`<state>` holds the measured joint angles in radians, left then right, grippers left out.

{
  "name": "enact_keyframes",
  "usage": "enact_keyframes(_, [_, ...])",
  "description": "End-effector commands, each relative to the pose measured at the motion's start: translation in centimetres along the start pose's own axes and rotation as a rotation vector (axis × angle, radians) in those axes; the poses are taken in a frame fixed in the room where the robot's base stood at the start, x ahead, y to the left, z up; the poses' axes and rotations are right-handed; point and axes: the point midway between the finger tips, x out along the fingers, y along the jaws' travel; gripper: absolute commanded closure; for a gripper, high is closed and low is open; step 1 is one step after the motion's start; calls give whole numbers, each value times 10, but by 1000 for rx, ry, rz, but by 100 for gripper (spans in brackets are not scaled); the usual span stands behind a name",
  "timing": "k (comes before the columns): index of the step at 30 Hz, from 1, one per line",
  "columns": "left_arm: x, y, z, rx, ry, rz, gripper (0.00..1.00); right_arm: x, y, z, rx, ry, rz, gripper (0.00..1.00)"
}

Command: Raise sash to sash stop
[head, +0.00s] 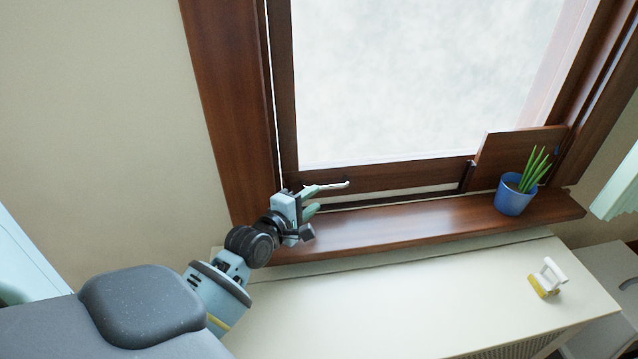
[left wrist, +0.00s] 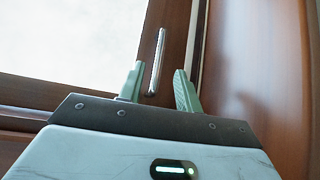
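The window sash has a dark wood frame around a bright pane; its bottom rail (head: 400,176) is just above the sill, with a thin pale strip beneath it. A slim metal handle (head: 332,185) is at the left of this rail. My left gripper (head: 312,201) is at the handle, with its pale green fingers apart. In the left wrist view, the handle (left wrist: 157,62) stands in line with the gap between the fingertips (left wrist: 160,85); I cannot tell whether they touch it. I cannot make out a sash stop for certain. My right gripper is out of view.
A blue pot (head: 512,198) with a green plant stands at the right of the wooden sill (head: 400,226), before a brown board (head: 510,150). A white and yellow brush-like object (head: 546,280) lies on the cream cabinet top (head: 420,290). The cabinet's middle is clear.

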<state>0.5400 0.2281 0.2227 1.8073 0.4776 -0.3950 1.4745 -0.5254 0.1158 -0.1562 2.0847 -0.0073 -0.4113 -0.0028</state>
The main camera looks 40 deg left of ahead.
Motion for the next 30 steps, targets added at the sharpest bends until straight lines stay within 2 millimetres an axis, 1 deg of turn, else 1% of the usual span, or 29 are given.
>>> enact_keyframes(8, [1, 0, 0, -2, 0, 1, 66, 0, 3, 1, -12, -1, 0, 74])
enact_keyframes(11, [6, 0, 0, -2, 0, 1, 66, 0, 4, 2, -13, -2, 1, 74])
enact_keyframes(14, [17, 0, 0, -2, 0, 1, 66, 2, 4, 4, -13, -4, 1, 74])
enact_keyframes(21, [51, 0, 0, 0, 0, 0, 66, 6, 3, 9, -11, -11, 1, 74])
enact_keyframes(24, [63, -1, 0, -1, 1, 1, 66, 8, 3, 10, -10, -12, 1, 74])
enact_keyframes(30, [76, 0, 0, 0, 0, 0, 66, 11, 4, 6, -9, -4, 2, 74])
